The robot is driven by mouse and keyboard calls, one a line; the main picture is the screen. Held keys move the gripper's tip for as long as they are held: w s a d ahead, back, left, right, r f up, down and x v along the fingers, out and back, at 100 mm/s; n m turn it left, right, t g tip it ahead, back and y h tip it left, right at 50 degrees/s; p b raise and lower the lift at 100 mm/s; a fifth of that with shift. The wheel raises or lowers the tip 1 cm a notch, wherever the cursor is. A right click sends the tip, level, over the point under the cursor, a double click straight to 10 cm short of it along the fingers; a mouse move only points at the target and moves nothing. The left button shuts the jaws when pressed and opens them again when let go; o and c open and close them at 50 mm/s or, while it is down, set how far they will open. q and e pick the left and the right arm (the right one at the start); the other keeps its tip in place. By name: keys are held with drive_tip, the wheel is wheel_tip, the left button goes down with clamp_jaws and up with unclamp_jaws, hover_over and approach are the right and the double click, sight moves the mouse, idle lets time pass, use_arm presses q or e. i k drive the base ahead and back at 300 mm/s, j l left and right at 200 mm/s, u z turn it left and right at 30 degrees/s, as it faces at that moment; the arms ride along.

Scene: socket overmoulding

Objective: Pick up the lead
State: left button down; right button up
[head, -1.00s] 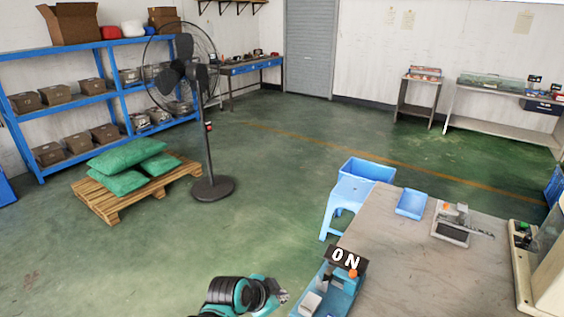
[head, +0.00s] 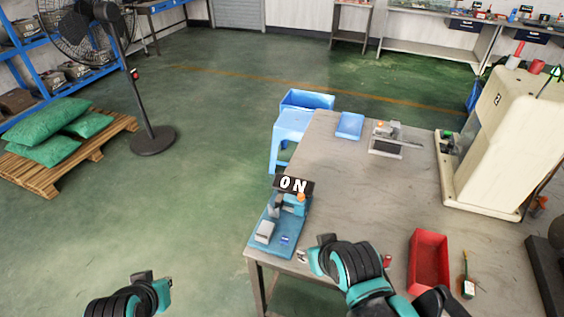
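I cannot make out the lead for certain. A small pale piece (head: 302,257) lies at the table's front left corner, just left of my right gripper (head: 318,259), and is too small to name. My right gripper is low over the table's front edge; its fingers are too small and hidden to tell if they are open. My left gripper (head: 153,284) is over the green floor, left of the table and away from everything. Its fingers are not clear enough to read. A blue machine (head: 264,233) with an "ON" sign (head: 293,185) stands on the table's left edge.
The grey table (head: 340,190) has a clear middle. A red bin (head: 429,262) and a small thin tool (head: 467,277) are right of my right arm. A blue tray (head: 349,126) and a grey device (head: 392,139) are at the back. A cream machine (head: 495,145) stands right.

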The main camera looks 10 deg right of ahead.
sight(467, 293)
drive_tip(key=z, duration=2.4)
drive_tip(key=i+l+u, duration=0.3)
drive_tip(key=l, duration=0.35)
drive_tip(key=i+l+u, duration=0.3)
drive_tip(key=l, duration=0.45)
drive_tip(key=i+l+u, duration=0.15)
drive_tip(key=l, duration=0.25)
